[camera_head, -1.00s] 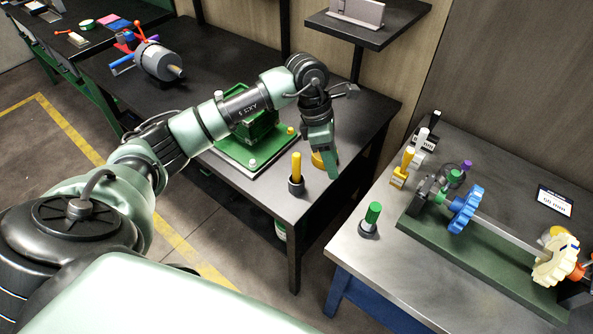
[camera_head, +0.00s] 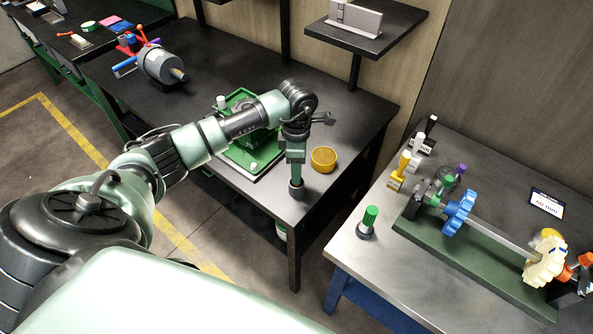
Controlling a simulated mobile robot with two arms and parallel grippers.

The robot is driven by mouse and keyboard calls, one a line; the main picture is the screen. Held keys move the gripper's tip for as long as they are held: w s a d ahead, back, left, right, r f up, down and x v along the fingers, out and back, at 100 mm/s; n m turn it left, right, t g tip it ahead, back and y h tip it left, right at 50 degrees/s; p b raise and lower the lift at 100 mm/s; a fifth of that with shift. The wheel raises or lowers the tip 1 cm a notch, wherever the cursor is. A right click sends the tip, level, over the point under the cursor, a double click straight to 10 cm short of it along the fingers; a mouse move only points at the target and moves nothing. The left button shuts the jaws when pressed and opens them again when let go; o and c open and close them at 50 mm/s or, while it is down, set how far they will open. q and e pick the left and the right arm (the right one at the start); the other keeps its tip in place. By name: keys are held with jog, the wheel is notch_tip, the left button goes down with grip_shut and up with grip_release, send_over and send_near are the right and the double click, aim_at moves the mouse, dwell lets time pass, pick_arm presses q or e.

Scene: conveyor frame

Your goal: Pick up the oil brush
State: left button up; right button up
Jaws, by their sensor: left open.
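A black cup-like holder (camera_head: 296,190) stands near the front corner of the dark table. The yellow handle standing in it, which looks like the oil brush, is now hidden by my left gripper. My left gripper (camera_head: 296,175) points down right over the holder, in line with the handle. Its jaws are open, and I cannot see whether they touch the handle. My right gripper is out of view.
A yellow round dish (camera_head: 323,157) sits just right of the gripper. A green machine base (camera_head: 243,150) lies behind my left arm. A steel table (camera_head: 355,262) to the right, across a gap, bears a green-handled tool (camera_head: 370,217) and a geared shaft rig (camera_head: 470,232).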

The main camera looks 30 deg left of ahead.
pick_arm(q)
grip_shut()
jog(key=shift+r, duration=0.15)
